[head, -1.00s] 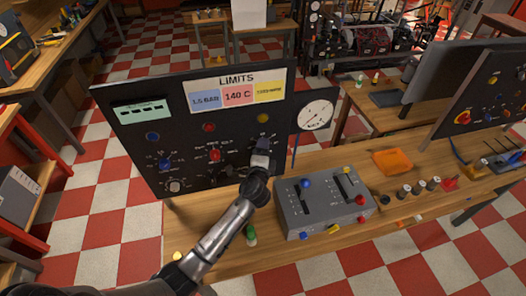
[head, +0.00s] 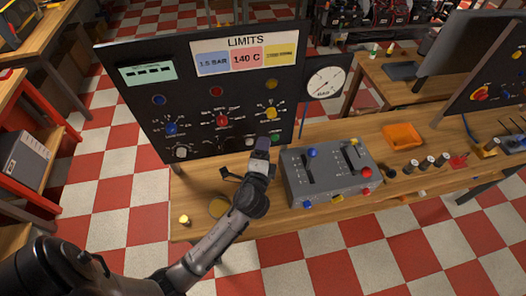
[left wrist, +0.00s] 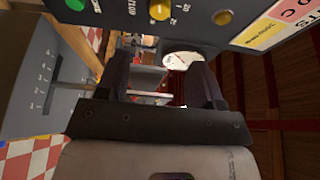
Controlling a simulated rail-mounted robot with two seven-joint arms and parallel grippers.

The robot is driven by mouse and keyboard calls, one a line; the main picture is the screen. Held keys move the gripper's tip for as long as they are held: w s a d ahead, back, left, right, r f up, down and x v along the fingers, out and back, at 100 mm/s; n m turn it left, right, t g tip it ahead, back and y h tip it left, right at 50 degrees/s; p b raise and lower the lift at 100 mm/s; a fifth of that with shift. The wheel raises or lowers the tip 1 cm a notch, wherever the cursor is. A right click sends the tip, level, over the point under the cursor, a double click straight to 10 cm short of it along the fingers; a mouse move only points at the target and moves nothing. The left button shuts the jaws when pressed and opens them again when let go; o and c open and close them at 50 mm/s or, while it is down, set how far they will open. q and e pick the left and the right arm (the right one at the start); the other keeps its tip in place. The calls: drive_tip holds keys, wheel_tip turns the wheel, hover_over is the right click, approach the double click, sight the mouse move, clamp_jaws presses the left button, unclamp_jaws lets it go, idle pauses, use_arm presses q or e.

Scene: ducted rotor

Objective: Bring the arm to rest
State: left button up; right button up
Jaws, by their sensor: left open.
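My left gripper (head: 262,150) is open and empty. It is raised over the wooden bench, in front of the lower right part of the black control panel (head: 140,130) and just left of the grey lever box (head: 330,180). A gap shows between it and the yellow knob (head: 271,113). In the left wrist view the two dark fingers (left wrist: 162,82) stand apart with nothing held between them. The yellow knob (left wrist: 160,10) and a green button (left wrist: 76,4) show beyond them at the top. My right gripper is not in view.
The wooden bench (head: 195,185) carries an orange tray (head: 402,136), several small cylinders and a yellow-topped piece (head: 184,220). A round gauge (head: 325,82) sits at the panel's right edge. A second panel (head: 490,75) stands at right. The checkered floor in front is clear.

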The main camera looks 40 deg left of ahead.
use_arm(q)
drive_tip(key=shift+s+d, duration=0.15)
drive_tip(key=shift+s, duration=0.05)
idle(0.6)
drive_tip(key=s+d+f+n+g+h, duration=0.3)
drive_tip(key=s+f+g, duration=0.1)
drive_tip(key=s, duration=0.5)
drive_tip(key=s+d+f+n+g+h, duration=0.3)
drive_tip(key=s+f+n+g+h, duration=0.1)
drive_tip(key=s, duration=0.5)
drive_tip(key=s+d+f+n+g+h, duration=0.3)
drive_tip(key=s+f, duration=0.1)
drive_tip(key=s, duration=0.4)
wheel_tip(320, 180, up, 19)
drive_tip(key=s+p, duration=0.1)
drive_tip(key=p, duration=1.9)
drive_tip(key=shift+d+r+g, duration=0.2)
drive_tip(key=shift+g, duration=0.1)
